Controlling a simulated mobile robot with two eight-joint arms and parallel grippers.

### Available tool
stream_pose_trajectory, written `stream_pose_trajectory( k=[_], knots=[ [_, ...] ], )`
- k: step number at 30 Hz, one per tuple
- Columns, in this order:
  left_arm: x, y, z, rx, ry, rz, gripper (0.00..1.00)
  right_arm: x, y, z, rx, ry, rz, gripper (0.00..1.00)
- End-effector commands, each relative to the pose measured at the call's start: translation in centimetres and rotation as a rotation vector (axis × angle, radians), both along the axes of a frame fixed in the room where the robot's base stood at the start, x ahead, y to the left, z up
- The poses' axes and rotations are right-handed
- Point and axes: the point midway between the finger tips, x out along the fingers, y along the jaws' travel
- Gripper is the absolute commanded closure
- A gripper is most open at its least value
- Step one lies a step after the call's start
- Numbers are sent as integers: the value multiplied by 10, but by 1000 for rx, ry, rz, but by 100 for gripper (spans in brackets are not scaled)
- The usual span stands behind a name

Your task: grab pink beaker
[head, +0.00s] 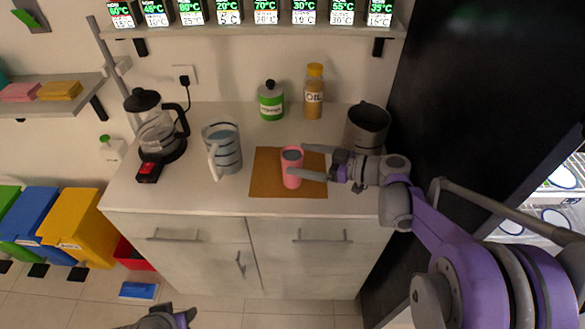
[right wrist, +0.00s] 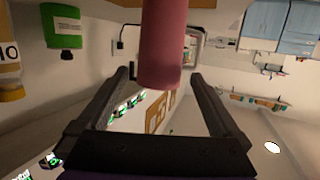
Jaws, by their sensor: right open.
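The pink beaker (head: 291,168) stands upright on a brown mat (head: 265,186) on the counter in the head view. My right gripper (head: 310,162) reaches in from the right, its open fingers at the beaker's right side, one towards its far side and one towards its near side. In the right wrist view the beaker (right wrist: 163,45) hangs between and beyond the tips of the open fingers (right wrist: 160,78); contact cannot be told. Part of my left gripper (head: 170,318) shows at the bottom edge of the head view; its fingers are unclear.
A dark pot (head: 367,127) stands behind my right gripper. A striped pitcher (head: 223,149) and a coffee maker (head: 158,130) are at the left. A green bottle (head: 271,101) and an oil bottle (head: 314,92) stand at the back.

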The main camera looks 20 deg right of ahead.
Motion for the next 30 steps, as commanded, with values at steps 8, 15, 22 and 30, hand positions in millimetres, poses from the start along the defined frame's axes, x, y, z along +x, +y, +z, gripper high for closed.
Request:
stream_pose_trajectory(
  k=[8, 15, 22, 30],
  knots=[
    [0, 0, 1, 0, 0, 0, 50, 20, 25, -7, 0, 0, 0, 0],
    [0, 0, 1, 0, 0, 0, 50, 21, 25, -7, -1, 1, 0, 4],
    [0, 0, 1, 0, 0, 0, 50, 21, 25, -7, -1, 1, 0, 45],
    [0, 0, 1, 0, 0, 0, 50, 21, 25, -7, 0, 1, 0, 94]
  ],
)
